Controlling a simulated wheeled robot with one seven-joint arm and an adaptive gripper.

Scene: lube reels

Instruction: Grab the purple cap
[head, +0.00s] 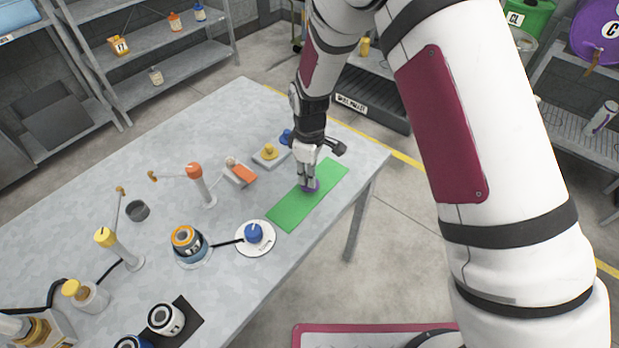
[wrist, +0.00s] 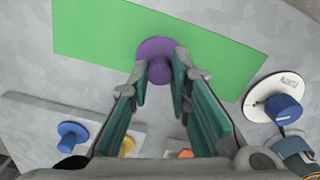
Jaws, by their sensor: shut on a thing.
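The purple cap (head: 312,186) is on the green mat (head: 290,211) near the table's right edge. In the wrist view the purple cap (wrist: 157,50) shows a round flange with a narrower knob. My gripper (head: 308,180) is above the mat, with its fingers down at the cap. In the wrist view the two teal-padded fingers (wrist: 160,75) are on either side of the knob and closed on it. The flange appears at the mat's surface; I cannot tell whether it touches.
A white disc with a blue knob (head: 254,233) stands left of the mat. A plate with a yellow knob (head: 269,151) and a block with an orange top (head: 243,173) are behind it. Several pump bottles and canisters fill the left of the table (head: 95,210).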

